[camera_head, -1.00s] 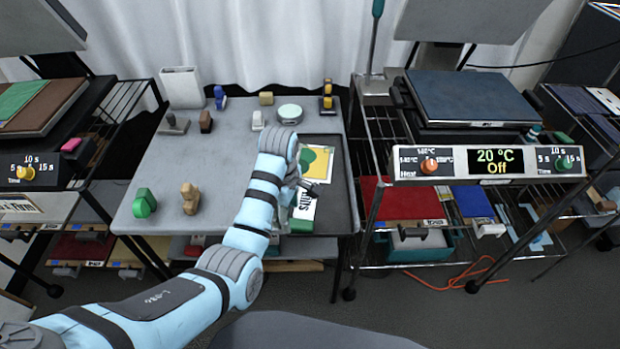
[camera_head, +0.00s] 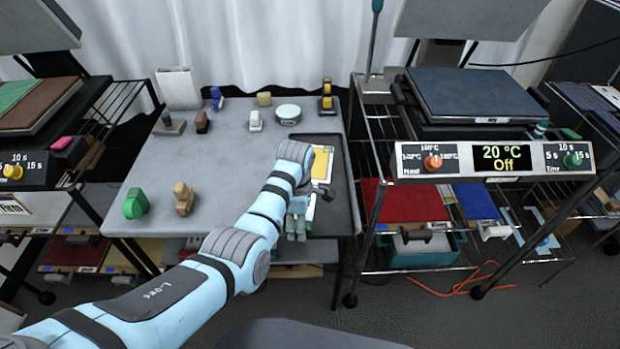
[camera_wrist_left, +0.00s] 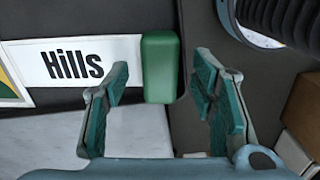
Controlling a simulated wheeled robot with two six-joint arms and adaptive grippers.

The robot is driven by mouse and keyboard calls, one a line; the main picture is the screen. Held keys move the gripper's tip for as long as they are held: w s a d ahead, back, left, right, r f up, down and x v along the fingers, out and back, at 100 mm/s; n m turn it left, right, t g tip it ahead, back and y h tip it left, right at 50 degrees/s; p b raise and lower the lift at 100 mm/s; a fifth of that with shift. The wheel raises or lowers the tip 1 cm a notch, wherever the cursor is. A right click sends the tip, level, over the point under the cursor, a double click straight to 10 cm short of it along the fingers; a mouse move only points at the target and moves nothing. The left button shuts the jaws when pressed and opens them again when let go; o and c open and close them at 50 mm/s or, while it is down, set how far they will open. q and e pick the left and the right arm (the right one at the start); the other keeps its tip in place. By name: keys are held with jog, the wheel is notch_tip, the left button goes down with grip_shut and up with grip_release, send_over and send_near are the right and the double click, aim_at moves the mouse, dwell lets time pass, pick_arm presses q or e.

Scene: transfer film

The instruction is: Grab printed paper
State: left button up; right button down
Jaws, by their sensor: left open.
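The printed paper (camera_wrist_left: 85,62) lies in a dark tray (camera_head: 347,212) at the right of the grey table. In the left wrist view it shows the word "Hills" and a corner of a yellow and green picture. In the head view my arm covers most of the paper, and a yellow strip (camera_head: 321,165) of it shows. A green block (camera_wrist_left: 160,68) sits at the paper's right end in the wrist view. My left gripper (camera_wrist_left: 160,75) is open, with its fingers on either side of the green block's near end. It also shows in the head view (camera_head: 297,227). My right gripper is not in view.
The table (camera_head: 190,235) holds several small items, including a green piece (camera_head: 136,204) and a wooden piece (camera_head: 184,198) at the front left. A heat press (camera_head: 478,100) on a wire rack stands close on the right; its display reads 20 °C, Off.

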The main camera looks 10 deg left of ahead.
pick_arm(q)
jog(key=shift+r, duration=0.1)
jog(key=shift+c, duration=0.6)
grip_shut()
